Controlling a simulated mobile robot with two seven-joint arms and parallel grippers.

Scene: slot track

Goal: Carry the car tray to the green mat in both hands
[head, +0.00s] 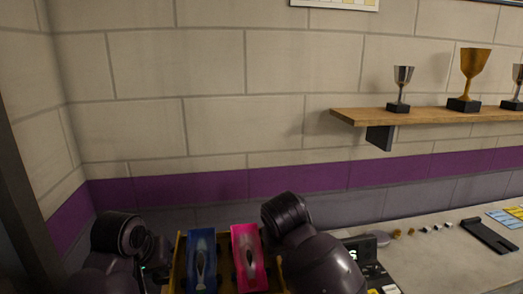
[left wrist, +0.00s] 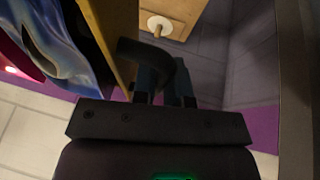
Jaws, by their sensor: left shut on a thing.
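The car tray (head: 179,262) is at the bottom of the head view, with a yellowish wooden wall. A blue car (head: 202,262) and a pink car (head: 247,260) lie side by side in it. My left gripper (head: 158,272) is at the tray's left side. In the left wrist view the left gripper (left wrist: 165,88) is shut at a dark curved handle beside the tray wall (left wrist: 112,35); the blue car (left wrist: 52,40) shows beyond that wall. My right arm reaches the tray's right side, but its own links hide its gripper. No green mat shows.
A pale counter (head: 440,262) runs along the right, with a black flat device (head: 489,236) and several small parts on it. A wooden shelf (head: 440,117) with trophies is on the block wall above. A dark post (head: 30,230) stands at the left edge.

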